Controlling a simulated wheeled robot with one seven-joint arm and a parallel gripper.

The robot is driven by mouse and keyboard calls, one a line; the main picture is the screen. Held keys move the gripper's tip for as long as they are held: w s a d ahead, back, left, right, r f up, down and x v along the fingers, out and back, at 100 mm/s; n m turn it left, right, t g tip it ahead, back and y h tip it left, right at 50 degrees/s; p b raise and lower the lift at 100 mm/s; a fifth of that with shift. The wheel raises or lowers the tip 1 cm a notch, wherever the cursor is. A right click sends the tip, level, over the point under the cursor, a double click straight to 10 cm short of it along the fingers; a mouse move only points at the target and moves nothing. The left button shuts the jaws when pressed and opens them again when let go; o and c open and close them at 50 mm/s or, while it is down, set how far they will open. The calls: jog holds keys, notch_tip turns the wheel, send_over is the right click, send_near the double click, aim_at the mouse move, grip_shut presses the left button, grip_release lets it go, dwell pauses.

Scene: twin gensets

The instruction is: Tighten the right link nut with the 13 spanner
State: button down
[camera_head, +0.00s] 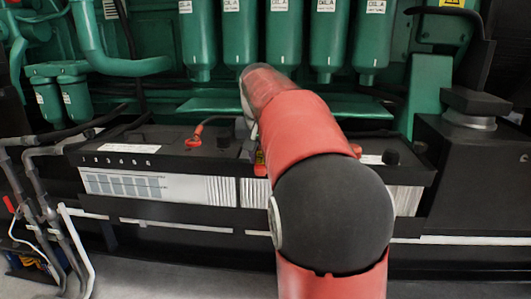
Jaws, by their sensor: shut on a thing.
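My red arm with its black joint stands across the middle of the head view and reaches towards the battery bank. My gripper is hidden behind the arm, so its jaws and anything in them do not show. I cannot make out the 13 spanner. The right link nut cannot be picked out; the arm covers the middle of the battery tops. A red cable end (196,137) sits on the left battery top (130,146). A black cap (391,157) stands on the battery top to the right of my arm.
Green filter canisters (240,35) hang above and behind the batteries. A green ledge (205,104) runs below them. A black mount block (475,150) stands at the right. Grey pipes (45,190) and a small box (30,263) are at the left. The floor in front is clear.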

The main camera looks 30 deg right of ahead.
jog(key=shift+a, duration=0.1)
jog(key=shift+w+a+m+p, duration=0.6)
jog(key=shift+a+m, duration=0.25)
jog(key=shift+m, duration=0.05)
jog(key=shift+w+a+m+g+h+p, duration=0.4)
jog(key=shift+w+a+m+p, duration=0.25)
jog(key=shift+a+m, duration=0.15)
